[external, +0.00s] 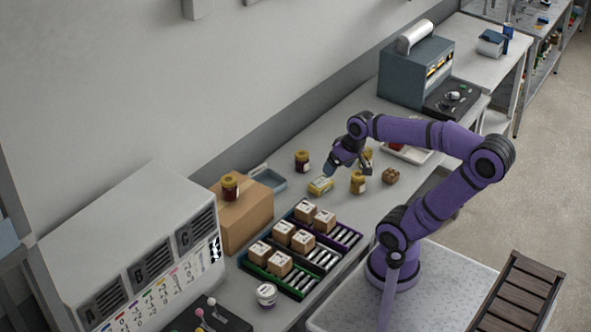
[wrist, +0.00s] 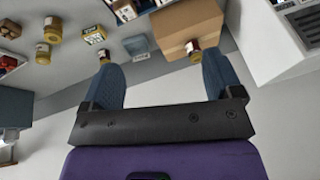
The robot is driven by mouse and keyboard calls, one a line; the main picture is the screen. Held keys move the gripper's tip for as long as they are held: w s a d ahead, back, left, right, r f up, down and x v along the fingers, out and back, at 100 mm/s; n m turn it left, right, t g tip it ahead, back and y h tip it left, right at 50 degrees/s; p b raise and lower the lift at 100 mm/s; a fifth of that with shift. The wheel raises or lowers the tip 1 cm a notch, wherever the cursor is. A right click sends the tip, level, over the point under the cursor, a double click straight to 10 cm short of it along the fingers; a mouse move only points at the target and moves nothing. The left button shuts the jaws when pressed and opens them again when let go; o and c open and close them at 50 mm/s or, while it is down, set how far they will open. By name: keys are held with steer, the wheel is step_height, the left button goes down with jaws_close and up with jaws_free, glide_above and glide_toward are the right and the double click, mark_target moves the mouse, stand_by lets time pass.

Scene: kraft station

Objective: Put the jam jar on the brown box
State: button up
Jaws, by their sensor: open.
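The brown box (external: 249,222) stands on the bench beside the white cabinet. A dark red jar with a gold lid (external: 229,187) stands upright on top of it; this jar also shows in the wrist view (wrist: 193,52) on the box (wrist: 188,24). A second dark red jar with a gold lid (external: 302,161) stands on the bench near the wall; in the wrist view (wrist: 104,57) it is near the left finger. My gripper (external: 349,170) is open and empty above the bench, right of that second jar. Both fingers show apart in the wrist view (wrist: 160,75).
Amber jars (external: 358,184) stand under and beside my gripper, one partly hidden. A yellow packet (external: 320,185), a blue tray (external: 270,179) and a small brown item (external: 390,176) are nearby. Racks with several small cartons (external: 325,255) fill the front. A grey machine (external: 405,75) stands behind.

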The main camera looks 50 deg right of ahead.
steer(key=shift+s+d+r+n+t+h, duration=0.1)
steer(key=shift+s+d+n+t+h, duration=0.2)
steer(key=shift+s+d+n, duration=0.35)
steer(key=shift+s+d+r+n+t+h, duration=0.1)
steer(key=shift+s+d+n+t+h, duration=0.2)
steer(key=shift+s, duration=0.65)
